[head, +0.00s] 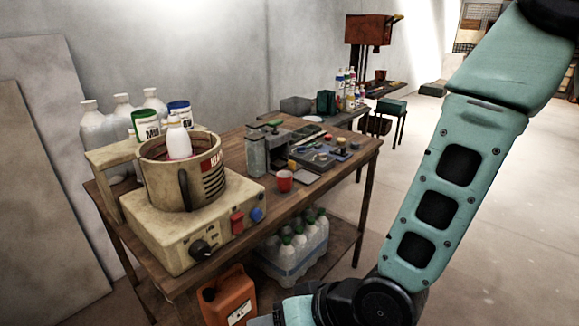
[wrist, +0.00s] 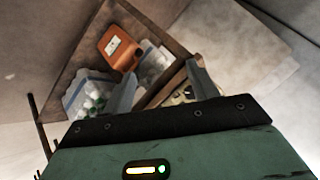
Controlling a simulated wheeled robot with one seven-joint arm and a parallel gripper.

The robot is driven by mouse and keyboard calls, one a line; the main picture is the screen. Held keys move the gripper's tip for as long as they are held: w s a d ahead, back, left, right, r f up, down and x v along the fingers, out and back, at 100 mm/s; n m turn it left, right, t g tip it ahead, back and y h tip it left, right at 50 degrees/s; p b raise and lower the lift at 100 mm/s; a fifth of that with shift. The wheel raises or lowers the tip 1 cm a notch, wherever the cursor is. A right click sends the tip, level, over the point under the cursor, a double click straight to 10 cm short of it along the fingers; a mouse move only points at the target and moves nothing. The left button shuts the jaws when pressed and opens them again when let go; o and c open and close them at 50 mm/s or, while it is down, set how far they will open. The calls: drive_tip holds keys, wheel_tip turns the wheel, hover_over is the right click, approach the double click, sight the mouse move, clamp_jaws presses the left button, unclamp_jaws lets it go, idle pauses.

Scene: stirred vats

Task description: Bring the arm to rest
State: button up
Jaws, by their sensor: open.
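My teal arm (head: 440,200) hangs at the right of the head view, in front of the table. Its lower end bends left at the bottom edge of that view, and the gripper itself is out of that picture. In the wrist view my gripper (wrist: 160,88) is open, its two grey fingers spread apart with nothing between them. Beyond the fingers are the table's lower shelf and the things on it; the fingers appear apart from them.
A wooden table (head: 330,170) carries a beige stirred vat (head: 185,175) with a white bottle in it, and a red cup (head: 285,181). Below are wrapped bottles (head: 295,250) and an orange canister (head: 228,298), also in the wrist view (wrist: 117,47). Open floor (head: 500,200) lies to the right.

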drive_tip(key=s+d+r+n+g+h+p, duration=0.1)
drive_tip(key=s+d+r+h, duration=0.3)
drive_tip(key=d+r, duration=0.2)
drive_tip(key=s+d+r+n+g+h+p, duration=0.1)
drive_tip(key=s+d+r+n+g+h, duration=0.1)
drive_tip(key=s+d+r+h, duration=0.2)
drive_tip(key=s+d+r, duration=0.1)
drive_tip(key=d+r, duration=0.2)
drive_tip(key=d, duration=0.3)
drive_tip(key=shift+r, duration=0.1)
idle(1.0)
